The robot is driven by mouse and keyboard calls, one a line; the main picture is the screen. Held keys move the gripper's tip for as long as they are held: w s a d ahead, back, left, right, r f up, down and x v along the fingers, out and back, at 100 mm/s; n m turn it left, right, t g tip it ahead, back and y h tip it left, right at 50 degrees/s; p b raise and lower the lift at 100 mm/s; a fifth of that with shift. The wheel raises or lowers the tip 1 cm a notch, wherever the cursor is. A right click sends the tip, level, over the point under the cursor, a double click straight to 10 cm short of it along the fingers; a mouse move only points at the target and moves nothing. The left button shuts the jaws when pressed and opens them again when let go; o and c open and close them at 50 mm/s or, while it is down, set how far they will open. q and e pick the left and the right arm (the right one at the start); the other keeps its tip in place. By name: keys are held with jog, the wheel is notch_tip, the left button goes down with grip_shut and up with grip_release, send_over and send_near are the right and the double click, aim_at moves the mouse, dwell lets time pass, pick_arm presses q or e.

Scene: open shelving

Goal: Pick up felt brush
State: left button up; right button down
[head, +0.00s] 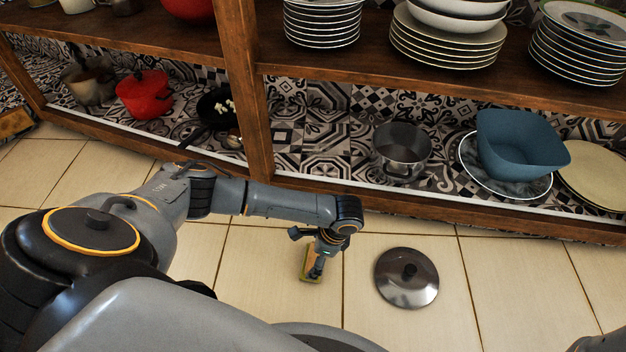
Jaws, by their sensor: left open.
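The felt brush (305,275) looks like a small yellowish-green block lying on the tiled floor in front of the shelving. My left gripper (317,268) points down over it, and the fingers hide part of it. The left gripper is open, with the brush below or between its fingers; I cannot tell whether they touch it. Only a dark bit of my right arm shows at the lower right corner, and its gripper is out of view.
A metal lid (407,289) with a black knob lies on the floor right of the brush. The lower shelf holds a metal pot (401,160), a blue bowl (515,150), a red pot (143,94) and a dark pan (212,110). A wooden post (247,100) stands behind my left arm.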

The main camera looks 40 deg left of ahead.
pick_arm(q)
jog(key=c, duration=1)
